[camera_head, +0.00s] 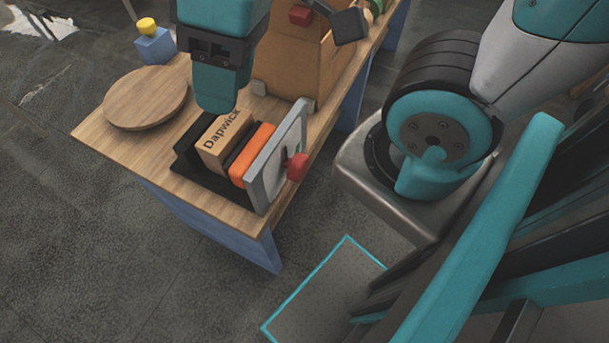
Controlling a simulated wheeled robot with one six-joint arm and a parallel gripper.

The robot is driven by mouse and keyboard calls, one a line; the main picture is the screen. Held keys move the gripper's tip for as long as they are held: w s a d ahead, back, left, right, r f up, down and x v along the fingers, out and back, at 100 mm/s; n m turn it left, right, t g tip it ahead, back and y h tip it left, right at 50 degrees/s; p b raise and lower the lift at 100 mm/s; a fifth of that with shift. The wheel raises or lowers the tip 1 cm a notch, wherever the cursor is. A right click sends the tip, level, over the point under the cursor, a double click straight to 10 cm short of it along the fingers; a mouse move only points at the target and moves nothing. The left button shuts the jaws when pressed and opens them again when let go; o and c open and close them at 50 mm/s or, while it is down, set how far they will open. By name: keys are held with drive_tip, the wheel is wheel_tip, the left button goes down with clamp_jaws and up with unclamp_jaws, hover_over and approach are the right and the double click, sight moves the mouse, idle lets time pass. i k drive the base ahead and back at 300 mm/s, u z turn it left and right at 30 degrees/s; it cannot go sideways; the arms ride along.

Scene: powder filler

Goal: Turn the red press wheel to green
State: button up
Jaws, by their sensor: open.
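The red press wheel (297,167) is on the outer face of the upright grey plate (262,185), at the table's front right edge. A small green mark (298,147) shows on that face just above the wheel, seen at a steep angle.
The wooden table (107,126) holds a round wooden board (145,97) and a blue block with a yellow knob (153,43). A wooden housing (284,58) stands behind the press.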

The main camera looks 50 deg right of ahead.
sight(297, 166)
drive_tip(key=u, duration=0.25)
drive_tip(key=k, duration=1.25)
drive_tip(key=z, duration=0.85)
